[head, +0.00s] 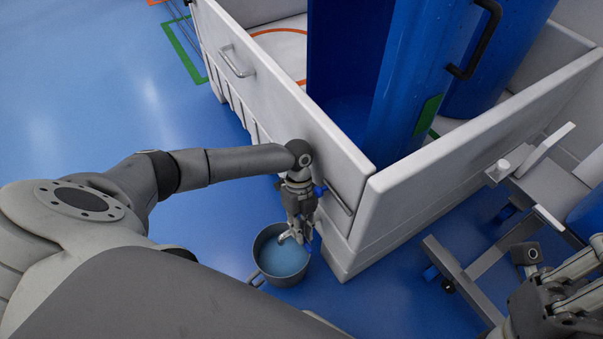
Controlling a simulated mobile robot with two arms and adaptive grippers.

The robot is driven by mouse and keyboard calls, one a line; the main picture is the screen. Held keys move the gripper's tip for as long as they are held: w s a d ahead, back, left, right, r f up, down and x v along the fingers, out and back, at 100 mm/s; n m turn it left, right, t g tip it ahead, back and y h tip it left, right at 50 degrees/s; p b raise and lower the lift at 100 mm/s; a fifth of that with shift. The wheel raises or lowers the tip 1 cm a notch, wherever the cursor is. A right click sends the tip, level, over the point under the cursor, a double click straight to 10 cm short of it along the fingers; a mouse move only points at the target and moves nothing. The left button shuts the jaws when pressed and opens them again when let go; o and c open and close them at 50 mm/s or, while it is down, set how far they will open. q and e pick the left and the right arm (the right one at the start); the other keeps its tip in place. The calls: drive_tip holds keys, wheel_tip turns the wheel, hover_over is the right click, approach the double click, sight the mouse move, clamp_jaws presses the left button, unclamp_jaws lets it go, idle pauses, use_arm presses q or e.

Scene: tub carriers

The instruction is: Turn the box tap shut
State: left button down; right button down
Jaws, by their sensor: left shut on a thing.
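The white box (283,105) fills the top middle, with its near corner pointing at me. My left gripper (298,228) reaches down beside the box's left wall, low near that corner. It is shut on the tap, whose pale metal spout (284,237) shows just left of the fingers. The fingers hide most of the tap and its handle, so I cannot tell how far it is turned. A grey pot (257,273) with a bluish inside stands on the floor under the spout. My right gripper (562,278) is at the lower right, partly cut off; its jaw state is unclear.
Tall blue containers (408,75) stand inside the box. A metal handle (237,62) sticks out of its left wall. A wheeled grey frame (470,268) stands at the right, close to my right arm. The blue floor (90,85) at the left is clear.

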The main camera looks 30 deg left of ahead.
use_arm(q)
drive_tip(key=c, duration=1.5)
unclamp_jaws()
drive_tip(key=shift+o, duration=0.2)
drive_tip(key=shift+n, duration=0.3)
